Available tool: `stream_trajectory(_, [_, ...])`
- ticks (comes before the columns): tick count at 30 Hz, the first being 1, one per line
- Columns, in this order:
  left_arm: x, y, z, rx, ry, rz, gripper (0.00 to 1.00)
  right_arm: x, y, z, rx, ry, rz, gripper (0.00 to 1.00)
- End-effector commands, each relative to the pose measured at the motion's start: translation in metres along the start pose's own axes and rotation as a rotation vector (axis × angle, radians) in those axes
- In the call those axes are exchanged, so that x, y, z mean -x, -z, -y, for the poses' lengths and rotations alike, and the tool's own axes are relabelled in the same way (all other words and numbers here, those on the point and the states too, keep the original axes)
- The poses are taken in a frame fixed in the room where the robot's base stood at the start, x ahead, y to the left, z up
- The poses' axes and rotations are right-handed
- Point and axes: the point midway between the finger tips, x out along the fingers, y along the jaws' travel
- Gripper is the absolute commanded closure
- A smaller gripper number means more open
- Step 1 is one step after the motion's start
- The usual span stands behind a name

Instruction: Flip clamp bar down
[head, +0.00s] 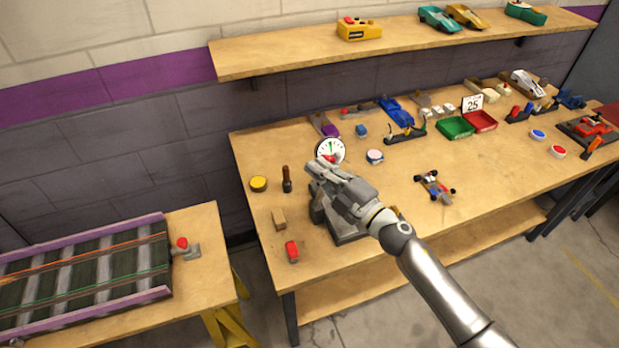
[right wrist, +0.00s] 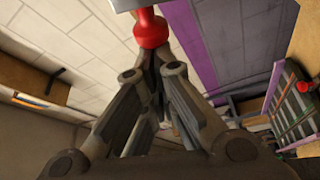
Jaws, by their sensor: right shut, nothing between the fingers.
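The clamp fixture is a dark grey base (head: 347,232) near the front left part of the workbench, largely hidden behind my right gripper. A red knob (right wrist: 151,28) shows in the right wrist view just past my fingertips, joined to a pale grey piece (right wrist: 133,4) at the top edge that looks like the clamp bar. How far the bar is tilted I cannot tell. My right gripper (head: 316,171) is over the fixture, its fingers together and empty. In the right wrist view its fingertips (right wrist: 157,58) meet close to the knob; contact is unclear. My left gripper is out of view.
A round dial gauge (head: 331,147) stands behind my right gripper.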

Motion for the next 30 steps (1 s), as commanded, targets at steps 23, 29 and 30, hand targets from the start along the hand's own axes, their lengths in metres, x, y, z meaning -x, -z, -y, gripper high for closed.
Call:
stream_trajectory(23, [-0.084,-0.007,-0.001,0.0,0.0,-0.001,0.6,0.044,-0.104,0.004,-0.641,-0.269,0.002,1.0])
stream_trajectory(29, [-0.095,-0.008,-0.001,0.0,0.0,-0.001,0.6,0.05,-0.118,0.009,-0.743,-0.311,0.001,1.0])
stream_trajectory(30, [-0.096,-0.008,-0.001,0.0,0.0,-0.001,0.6,0.051,-0.12,0.01,-0.758,-0.318,0.001,1.0])
